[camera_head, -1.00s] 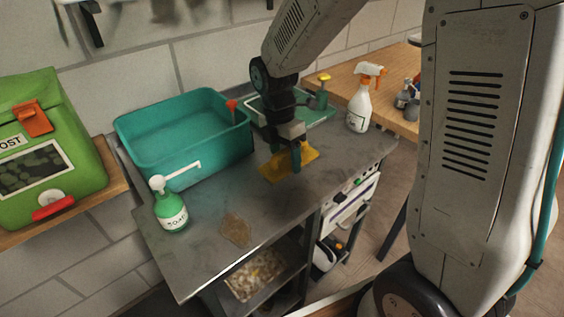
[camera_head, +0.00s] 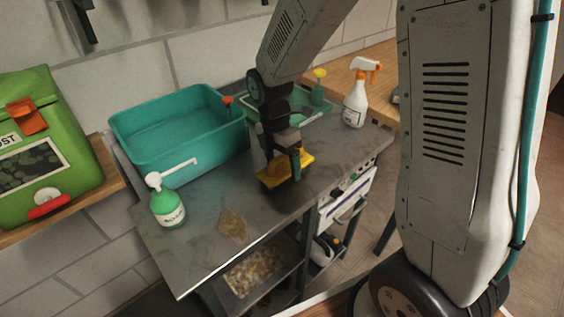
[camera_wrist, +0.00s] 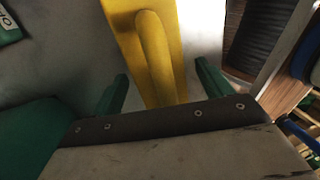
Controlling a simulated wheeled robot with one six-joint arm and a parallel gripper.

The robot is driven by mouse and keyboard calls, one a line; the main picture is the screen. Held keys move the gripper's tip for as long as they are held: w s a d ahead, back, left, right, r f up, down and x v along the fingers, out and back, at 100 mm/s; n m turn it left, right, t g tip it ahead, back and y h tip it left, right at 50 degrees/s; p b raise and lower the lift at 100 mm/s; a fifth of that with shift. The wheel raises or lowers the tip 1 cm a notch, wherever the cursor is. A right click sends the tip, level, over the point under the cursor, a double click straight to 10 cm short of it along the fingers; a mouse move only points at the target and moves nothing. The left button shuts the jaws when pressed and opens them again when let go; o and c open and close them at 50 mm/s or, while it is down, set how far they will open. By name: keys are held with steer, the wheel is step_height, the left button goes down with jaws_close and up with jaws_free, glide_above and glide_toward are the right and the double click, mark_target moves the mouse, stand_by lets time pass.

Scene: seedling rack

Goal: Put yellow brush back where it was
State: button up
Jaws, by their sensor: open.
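The yellow brush (camera_head: 272,175) is at the metal bench's (camera_head: 205,240) right part, in front of the green tray. Its yellow top faces up and a dark edge shows beneath it. Whether it rests fully on the bench is hard to tell. My gripper (camera_head: 296,172) is right over it and hides part of it. In the wrist view, the brush's raised yellow handle (camera_wrist: 154,50) runs between the two green fingers of my gripper (camera_wrist: 161,86). The fingers are open, with a gap on each side of the handle.
A teal basin (camera_head: 180,158) stands at the back, with a green soap bottle (camera_head: 167,208) before it. A spray bottle (camera_head: 354,108) stands right, near a green tray (camera_head: 318,122). A brown patch (camera_head: 233,225) lies on the front bench. A green box (camera_head: 40,150) is left.

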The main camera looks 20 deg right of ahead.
step_height(320, 180, up, 11)
steer(key=w, duration=0.2)
steer(key=s+d+r+m+t, duration=0.1)
steer(key=s+r+m, duration=0.3)
steer(key=s+m, duration=0.6)
steer(key=s+d+r+m+t, duration=0.2)
steer(key=s+d+r+m, duration=0.1)
steer(key=s+m, duration=0.8)
steer(key=shift+s+r+m+y, duration=0.3)
steer(key=shift+s+r, duration=0.15)
steer(key=shift+s, duration=1.1)
